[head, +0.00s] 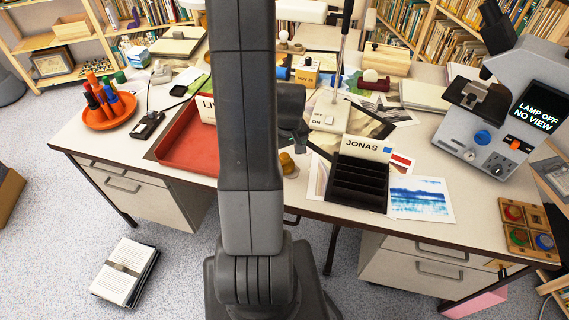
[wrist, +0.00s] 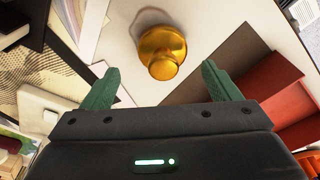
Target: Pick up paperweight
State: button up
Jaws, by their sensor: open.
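The paperweight looks like a shiny brass knob (wrist: 162,50) standing on the pale desk top in the wrist view. In the head view it shows as a small golden shape (head: 288,163) near the desk's front edge, partly hidden by my arm. My gripper (wrist: 160,84) is open, with its two green fingers spread apart. The knob lies beyond the fingertips, centred in the gap between them, and nothing is held. In the head view my gripper is mostly hidden behind my arm.
A red tray (head: 187,140) lies left of the knob in the head view. A black sorter labelled JONAS (head: 358,183) stands to the right, among papers and prints.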

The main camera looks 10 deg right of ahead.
aim_at(288, 165)
jog(key=shift+a+f, duration=0.2)
jog(key=shift+f, duration=1.85)
jog(key=shift+c, duration=0.4)
jog(key=c, duration=1.3)
jog(key=shift+r, duration=0.1)
